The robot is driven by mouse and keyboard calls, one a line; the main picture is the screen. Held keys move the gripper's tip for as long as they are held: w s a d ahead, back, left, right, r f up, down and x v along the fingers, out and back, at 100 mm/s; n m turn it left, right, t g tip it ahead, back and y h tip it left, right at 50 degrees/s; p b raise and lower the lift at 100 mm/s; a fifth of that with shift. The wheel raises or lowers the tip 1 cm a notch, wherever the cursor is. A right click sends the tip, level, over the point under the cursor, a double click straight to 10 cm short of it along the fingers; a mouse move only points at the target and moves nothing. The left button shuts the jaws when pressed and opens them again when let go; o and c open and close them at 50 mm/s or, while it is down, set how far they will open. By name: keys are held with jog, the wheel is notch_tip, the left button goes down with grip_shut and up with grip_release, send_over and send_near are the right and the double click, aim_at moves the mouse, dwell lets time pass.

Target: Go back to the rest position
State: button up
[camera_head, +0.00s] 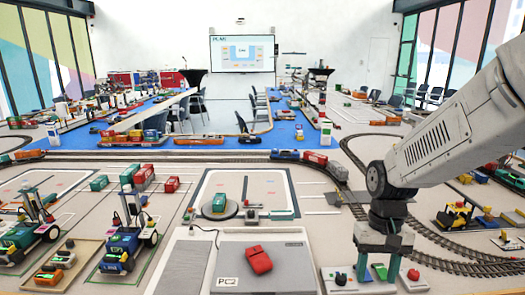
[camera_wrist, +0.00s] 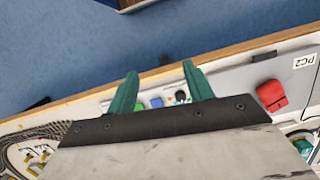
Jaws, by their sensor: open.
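My gripper (camera_head: 376,270) is at the lower right of the head view, at the end of my grey arm, pointing down. Its two green fingers are apart with nothing held between them. In the wrist view the open fingers (camera_wrist: 156,92) reach toward the table's edge. Beyond and below them is a small panel with a green button (camera_wrist: 139,106), a blue button (camera_wrist: 156,103) and a dark knob (camera_wrist: 181,97). In the head view, the gripper hangs over or in front of this panel, by a red button (camera_head: 413,274). I cannot tell the gap.
A grey PC2 box (camera_head: 232,283) with a red object (camera_head: 257,260) on it stands left of my gripper. A green block (camera_head: 219,203) sits on a round plate behind. Small gantry cranes (camera_head: 125,240) stand at left.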

jog(key=s+r+t, duration=0.1)
jog(key=s+r, duration=0.5)
jog(key=s, duration=0.2)
jog(key=s+d+r+n+t, duration=0.1)
jog(key=s+r+t, duration=0.1)
jog(key=s+r, duration=0.4)
jog(key=shift+s+d+r+t, duration=0.3)
jog(key=shift+s+r, duration=0.1)
jog(key=shift+s, duration=1.15)
